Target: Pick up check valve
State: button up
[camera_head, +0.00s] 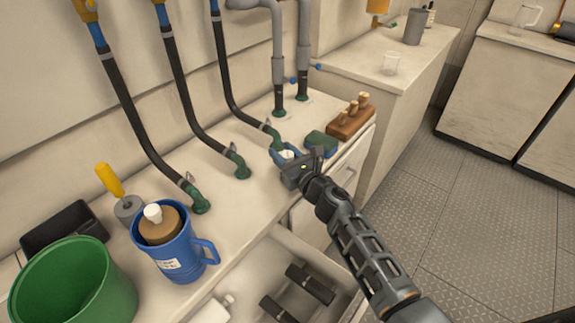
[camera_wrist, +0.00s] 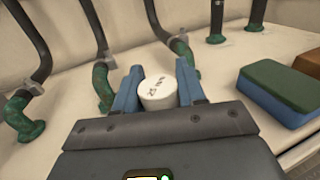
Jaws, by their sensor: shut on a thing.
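The check valve appears as a short white cylinder (camera_wrist: 158,92) with dark lettering on its end, held between the two blue fingers of my gripper (camera_wrist: 157,84). In the head view, my gripper (camera_head: 287,157) is over the counter near its front edge, and a little of the white valve (camera_head: 286,154) shows between the fingers. The fingers are shut on it from both sides. The valve's underside is hidden, so I cannot tell whether it touches the counter.
A green-and-blue sponge (camera_head: 321,142) and a wooden block with pegs (camera_head: 351,118) lie right of my gripper. Hoses with green elbows (camera_head: 237,165) stand behind. A blue jug (camera_head: 172,247) and green bucket (camera_head: 72,286) are at left. An open drawer (camera_head: 285,265) is below.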

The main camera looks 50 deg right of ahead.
grip_shut()
jog(key=shift+r, duration=0.15)
